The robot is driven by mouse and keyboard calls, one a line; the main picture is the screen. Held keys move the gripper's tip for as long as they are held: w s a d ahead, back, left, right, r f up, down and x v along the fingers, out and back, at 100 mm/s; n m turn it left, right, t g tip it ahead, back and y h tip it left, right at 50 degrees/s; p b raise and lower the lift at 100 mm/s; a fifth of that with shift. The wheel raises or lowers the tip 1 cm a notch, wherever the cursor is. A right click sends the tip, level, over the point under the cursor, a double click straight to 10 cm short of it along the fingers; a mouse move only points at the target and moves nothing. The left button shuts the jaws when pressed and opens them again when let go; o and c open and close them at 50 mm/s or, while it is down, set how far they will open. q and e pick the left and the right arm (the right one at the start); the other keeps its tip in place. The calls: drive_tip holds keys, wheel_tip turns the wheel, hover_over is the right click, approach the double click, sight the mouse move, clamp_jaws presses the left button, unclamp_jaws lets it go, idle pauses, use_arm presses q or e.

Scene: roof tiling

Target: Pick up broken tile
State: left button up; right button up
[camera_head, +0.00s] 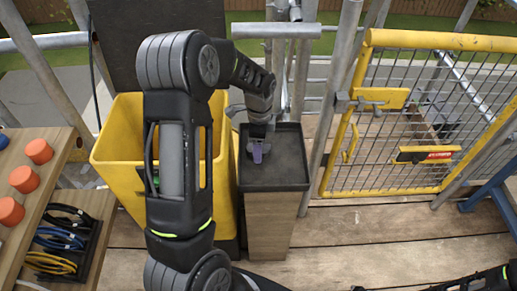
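A small purple-grey piece (257,153), which looks like the broken tile, shows over the black tray (290,174) on a wooden stand. My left arm reaches over from the bottom, and its gripper (258,143) points down into the tray area, right at the piece. The fingers are dark and small here, so I cannot tell whether they are closed on the piece or only beside it. My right arm lies low along the bottom right edge. Its end is cut off by the picture edge, and its finger state cannot be made out.
A yellow bin (118,158) stands left of the tray, partly behind my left arm. A wooden shelf (75,146) with orange caps (24,179) and coiled cables (58,240) is at the left. A yellow mesh gate (400,140) and scaffold poles stand behind. The plank floor (380,235) at right is clear.

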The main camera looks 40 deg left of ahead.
use_arm(q)
drive_tip(key=shift+f, duration=0.1)
drive_tip(key=shift+c, duration=0.4)
clamp_jaws()
idle(0.7)
